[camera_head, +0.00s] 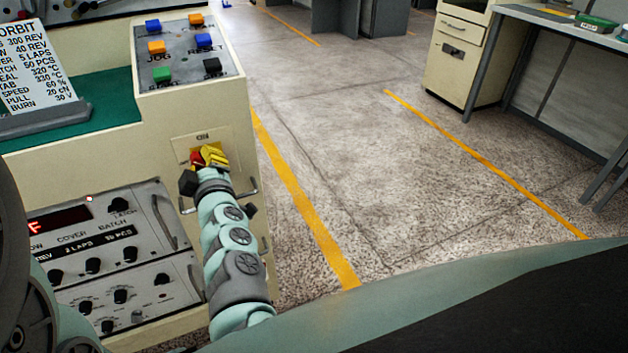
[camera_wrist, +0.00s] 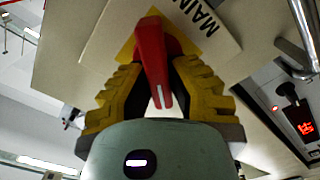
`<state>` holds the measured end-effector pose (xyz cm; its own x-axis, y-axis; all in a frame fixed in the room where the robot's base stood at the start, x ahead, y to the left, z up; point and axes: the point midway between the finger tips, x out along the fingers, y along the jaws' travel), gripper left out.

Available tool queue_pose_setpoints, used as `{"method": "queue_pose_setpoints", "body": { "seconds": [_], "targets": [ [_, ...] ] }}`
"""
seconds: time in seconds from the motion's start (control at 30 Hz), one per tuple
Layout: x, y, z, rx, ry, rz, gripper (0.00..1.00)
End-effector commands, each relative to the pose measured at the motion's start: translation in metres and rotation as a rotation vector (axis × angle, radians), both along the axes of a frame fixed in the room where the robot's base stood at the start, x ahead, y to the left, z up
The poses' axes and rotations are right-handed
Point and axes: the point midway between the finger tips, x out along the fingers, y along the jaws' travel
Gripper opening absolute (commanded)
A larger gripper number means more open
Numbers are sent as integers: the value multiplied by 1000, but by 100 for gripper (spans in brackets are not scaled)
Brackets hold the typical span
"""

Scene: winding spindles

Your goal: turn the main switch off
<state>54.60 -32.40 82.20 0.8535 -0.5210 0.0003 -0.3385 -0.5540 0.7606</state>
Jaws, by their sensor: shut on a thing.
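The main switch has a red handle (camera_head: 196,158) on a yellow and cream plate, low on the front of the cream cabinet. The plate's ON label (camera_head: 202,136) is above the handle. In the wrist view the red handle (camera_wrist: 152,50) stands between the yellow ribbed fingers, with part of the word MAIN on the plate (camera_wrist: 103,33) behind. My gripper (camera_head: 211,157) is shut on the handle, one finger on each side. In the head view the fingers hide most of the handle.
Above the switch is a panel of coloured push buttons (camera_head: 181,50). Below left is a control unit (camera_head: 110,262) with knobs and a red display. A metal pull handle (camera_head: 246,190) is close on the right. Open floor (camera_head: 335,150) lies further right, before a bench (camera_head: 560,30).

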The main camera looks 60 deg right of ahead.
Motion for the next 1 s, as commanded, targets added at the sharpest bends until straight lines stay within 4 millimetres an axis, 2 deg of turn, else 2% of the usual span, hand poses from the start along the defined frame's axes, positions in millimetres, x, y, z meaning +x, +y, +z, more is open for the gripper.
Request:
{"method": "queue_pose_setpoints", "body": {
  "seconds": [0.03, 0.6, 1.0],
  "targets": [
    [0, 0, -7, -40, 28, -2, 0],
    [0, 2, -10, -459, 284, 0, 0],
    [0, 1, -10, -596, 370, -3, 0]
  ]
}}
